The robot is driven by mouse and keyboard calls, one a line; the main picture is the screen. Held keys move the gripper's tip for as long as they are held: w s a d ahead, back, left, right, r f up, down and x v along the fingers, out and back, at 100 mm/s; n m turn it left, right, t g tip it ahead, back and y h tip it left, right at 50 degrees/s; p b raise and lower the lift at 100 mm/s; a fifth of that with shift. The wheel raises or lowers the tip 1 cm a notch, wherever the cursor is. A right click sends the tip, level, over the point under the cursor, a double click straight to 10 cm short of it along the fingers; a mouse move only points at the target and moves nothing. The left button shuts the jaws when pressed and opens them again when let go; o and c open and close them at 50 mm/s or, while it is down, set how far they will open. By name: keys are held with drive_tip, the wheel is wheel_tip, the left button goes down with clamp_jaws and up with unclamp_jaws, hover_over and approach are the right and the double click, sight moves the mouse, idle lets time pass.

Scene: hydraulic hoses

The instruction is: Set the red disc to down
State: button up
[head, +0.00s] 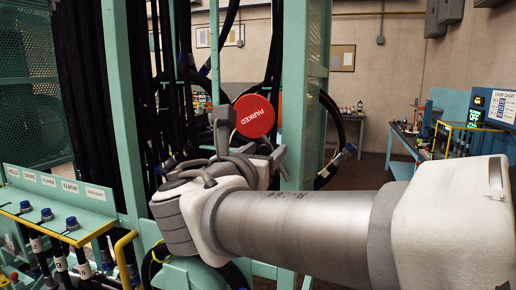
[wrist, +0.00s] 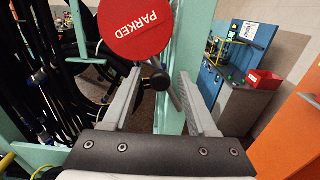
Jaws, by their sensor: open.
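The red disc (head: 254,116) carries the word PARKED, which reads at a steep tilt in the head view. It also shows at the top of the wrist view (wrist: 135,27), partly cut off by the frame edge. In the head view my arm and wrist hide most of the gripper.
A teal upright post (head: 304,60) stands right behind the disc. Black hoses (wrist: 50,85) hang to the left. A labelled panel with blue knobs (head: 72,222) is at lower left. A workbench (head: 402,150) stands far right, with open floor before it.

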drive_tip(key=shift+w+d, duration=0.1)
drive_tip(key=shift+w, duration=0.15)
clamp_jaws()
idle(0.3)
idle(1.0)
